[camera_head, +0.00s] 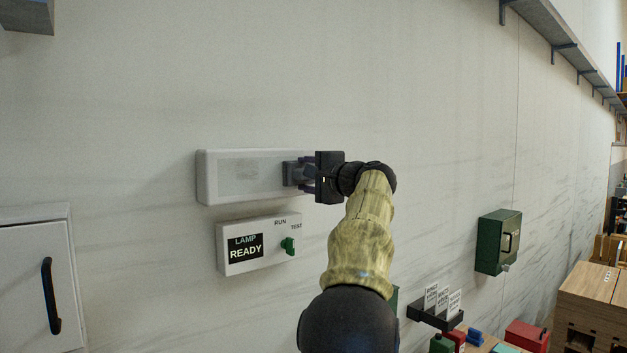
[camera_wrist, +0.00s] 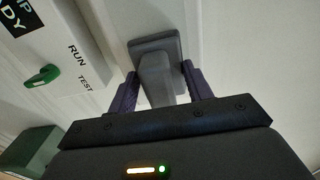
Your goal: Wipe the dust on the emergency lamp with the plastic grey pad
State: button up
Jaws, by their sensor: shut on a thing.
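The emergency lamp (camera_head: 222,190) is a long white box on the wall, with a greyish patch of dust (camera_head: 238,172) on the left and middle of its face. My gripper (camera_head: 300,173) is at the lamp's right part. It is shut on the grey pad (camera_head: 290,173), which is at the lamp's face; I cannot tell whether it touches. In the wrist view the pad (camera_wrist: 155,45) is a grey plate with a block handle between my two purple-grey fingers (camera_wrist: 160,88). My gripper hides the lamp's right end in the head view.
Just below the lamp is a white control box (camera_head: 262,261) with a "LAMP READY" display and a green knob (camera_head: 289,246). A white cabinet (camera_head: 35,265) is at the lower left, a green box (camera_head: 497,241) at the right. Wall above the lamp is clear.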

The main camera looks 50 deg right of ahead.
aim_at(286, 174)
jog(key=shift+a, duration=0.1)
jog(key=shift+w+a+b, duration=0.25)
jog(key=shift+a+b, duration=0.25)
jog(key=shift+a, duration=0.4)
jog(key=shift+w+a+b, duration=0.25)
jog(key=shift+a+b, duration=0.2)
jog(key=shift+a, duration=0.4)
jog(key=shift+a, duration=0.1)
jog(key=shift+w+a+b, duration=0.2)
jog(key=shift+a+b, duration=0.25)
jog(key=shift+a, duration=0.45)
jog(key=shift+w+a+b, duration=0.2)
jog(key=shift+a+b, duration=0.25)
jog(key=shift+a, duration=0.4)
jog(key=shift+w+a+b, duration=0.15)
jog(key=shift+a+b, duration=0.15)
jog(key=shift+a, duration=0.2)
jog(key=shift+w+a+b, duration=0.15)
jog(key=shift+a, duration=0.5)
jog(key=shift+w+a+b, duration=0.15)
jog(key=shift+a, duration=0.5)
jog(key=shift+w+a+b, duration=0.2)
jog(key=shift+a+b, duration=0.05)
jog(key=shift+a, duration=0.65)
jog(key=shift+w+a+b, duration=0.2)
jog(key=shift+a+b, duration=0.05)
jog(key=shift+a, duration=0.65)
